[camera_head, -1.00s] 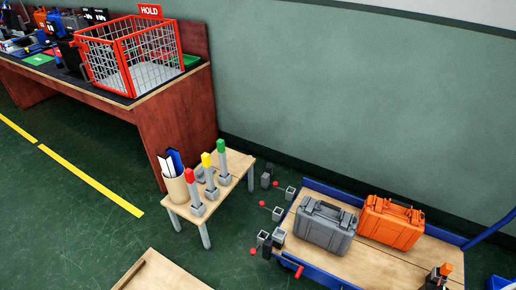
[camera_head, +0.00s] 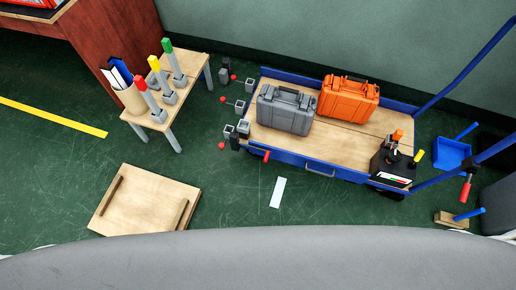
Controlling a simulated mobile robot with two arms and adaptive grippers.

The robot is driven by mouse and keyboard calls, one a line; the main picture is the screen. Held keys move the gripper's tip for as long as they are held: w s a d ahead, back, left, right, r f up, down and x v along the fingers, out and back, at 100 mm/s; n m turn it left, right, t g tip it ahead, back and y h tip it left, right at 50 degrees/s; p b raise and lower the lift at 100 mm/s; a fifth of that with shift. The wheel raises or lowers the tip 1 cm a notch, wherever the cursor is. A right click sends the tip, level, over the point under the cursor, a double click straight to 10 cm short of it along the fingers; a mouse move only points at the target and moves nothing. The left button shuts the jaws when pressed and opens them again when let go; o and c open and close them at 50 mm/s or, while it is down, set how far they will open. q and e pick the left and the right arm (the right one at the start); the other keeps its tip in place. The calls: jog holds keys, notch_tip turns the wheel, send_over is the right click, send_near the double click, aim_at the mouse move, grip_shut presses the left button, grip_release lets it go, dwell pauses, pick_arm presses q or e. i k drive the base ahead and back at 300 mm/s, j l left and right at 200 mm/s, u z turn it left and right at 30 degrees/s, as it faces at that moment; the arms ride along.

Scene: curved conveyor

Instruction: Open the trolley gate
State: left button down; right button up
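The trolley (camera_head: 345,160) has a blue frame and a wooden deck and stands right of centre. A blue side panel with a small pull handle (camera_head: 320,172) runs along its near edge and looks upright. A short red lever (camera_head: 266,156) is at its near left corner. A grey case (camera_head: 286,109) and an orange case (camera_head: 348,98) stand on the deck. I cannot tell for sure which part is the gate. Neither of my grippers is in view.
Grey sockets with red knobs (camera_head: 239,106) stand by the trolley's left end. A small table (camera_head: 190,68) holds colour-topped posts. A wooden board (camera_head: 145,200) and a white strip (camera_head: 278,192) lie on the floor. A blue dustpan (camera_head: 452,153) is at right.

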aim_at(315, 166)
jog(key=l+z, duration=0.15)
jog(key=z, duration=0.5)
